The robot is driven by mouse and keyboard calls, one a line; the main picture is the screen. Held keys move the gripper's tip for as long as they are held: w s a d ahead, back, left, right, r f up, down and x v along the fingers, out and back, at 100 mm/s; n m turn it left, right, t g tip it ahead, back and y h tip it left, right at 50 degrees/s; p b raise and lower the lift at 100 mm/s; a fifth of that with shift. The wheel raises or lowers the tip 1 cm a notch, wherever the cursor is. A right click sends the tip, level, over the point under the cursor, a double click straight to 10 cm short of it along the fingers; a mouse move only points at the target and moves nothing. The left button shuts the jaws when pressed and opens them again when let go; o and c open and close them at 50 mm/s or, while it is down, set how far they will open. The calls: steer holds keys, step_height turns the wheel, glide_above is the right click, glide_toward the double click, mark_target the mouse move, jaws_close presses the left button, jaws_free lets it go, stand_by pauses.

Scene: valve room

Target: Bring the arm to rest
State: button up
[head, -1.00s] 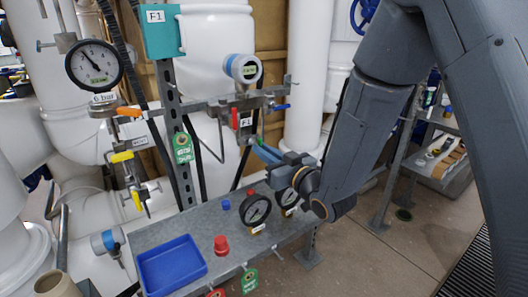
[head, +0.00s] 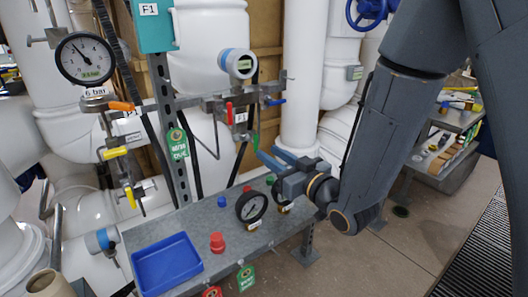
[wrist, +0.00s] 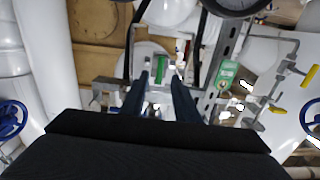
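My gripper (head: 268,156) is at the end of my arm, above the back right part of the grey bench (head: 150,235). Its two blue fingers point left toward the pipework and stand apart. In the wrist view the gripper (wrist: 160,88) shows its dark fingers with a clear gap and nothing held between them. A green part (wrist: 162,68) shows beyond the gap, apparently behind the fingertips. My arm comes down from the upper right.
On the bench are a blue tray (head: 168,265), a red cap (head: 217,243) and a loose gauge (head: 251,207). A valve manifold with a red handle (head: 229,113) and a blue handle (head: 275,102) stands behind. The floor (head: 375,265) at right is open.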

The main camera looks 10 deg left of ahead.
steer(key=shift+v, duration=1)
steer(key=d+f+m+g+h, duration=0.1)
steer(key=d+f+m+h, duration=0.1)
steer(key=d+f+h, duration=0.3)
steer(key=w+d+f+m+g+h, duration=0.1)
steer(key=d+h, duration=0.1)
steer(key=d, duration=0.6)
steer(key=d+f+m+g+h, duration=0.1)
steer(key=d+f+m+h, duration=0.1)
steer(key=d+f+h, duration=0.3)
steer(key=s+d+r+m+g+h, duration=0.1)
steer(key=s+d+g, duration=0.3)
steer(key=s, duration=0.6)
steer(key=s+d+m+g, duration=0.3)
steer(key=s+d+g, duration=0.1)
steer(key=s+d, duration=0.4)
steer(key=shift+s+d+r+m+g+h, duration=0.2)
steer(key=shift+s+r+m+g+h, duration=0.15)
steer(key=shift+s, duration=0.5)
steer(key=shift+o, duration=0.4)
steer(key=shift+d, duration=0.1)
